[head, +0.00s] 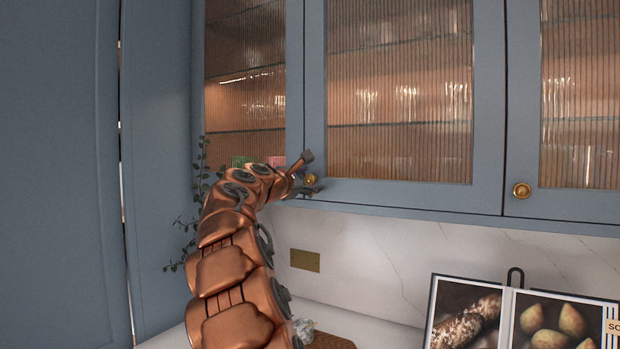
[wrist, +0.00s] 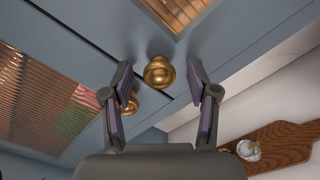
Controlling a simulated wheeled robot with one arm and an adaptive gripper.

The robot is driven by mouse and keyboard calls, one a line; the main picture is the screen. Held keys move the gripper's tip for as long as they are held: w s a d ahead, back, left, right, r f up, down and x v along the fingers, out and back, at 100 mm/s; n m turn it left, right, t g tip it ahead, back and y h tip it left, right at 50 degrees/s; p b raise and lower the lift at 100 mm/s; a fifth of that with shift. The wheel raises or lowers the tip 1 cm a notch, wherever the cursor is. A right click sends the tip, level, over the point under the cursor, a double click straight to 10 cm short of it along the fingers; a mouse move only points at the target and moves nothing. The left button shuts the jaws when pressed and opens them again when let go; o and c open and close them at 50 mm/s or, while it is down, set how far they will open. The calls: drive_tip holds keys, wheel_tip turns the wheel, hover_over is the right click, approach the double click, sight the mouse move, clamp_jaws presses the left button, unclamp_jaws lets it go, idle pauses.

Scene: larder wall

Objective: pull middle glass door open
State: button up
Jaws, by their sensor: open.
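The middle glass door (head: 400,197) is blue-framed with ribbed glass, and it looks shut in the head view. Its round brass knob (head: 311,179) is at its lower left corner. My gripper (head: 309,174) is at that knob with its fingers apart. In the wrist view the knob (wrist: 159,73) lies between and just beyond the fingertips of my open gripper (wrist: 160,80). I see no clear contact between fingers and knob. A second brass knob (wrist: 130,102), on the neighbouring left door, is partly hidden behind the left finger.
The left glass door (head: 245,70) and right glass door (head: 580,100), with its own knob (head: 521,190), flank the middle one. Below are a marble wall with a brass plate (head: 305,260), an open book (head: 520,320) and a wooden board (wrist: 275,145). A plant (head: 190,230) stands left of my arm.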

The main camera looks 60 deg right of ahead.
drive_tip(key=shift+d, duration=0.65)
clamp_jaws()
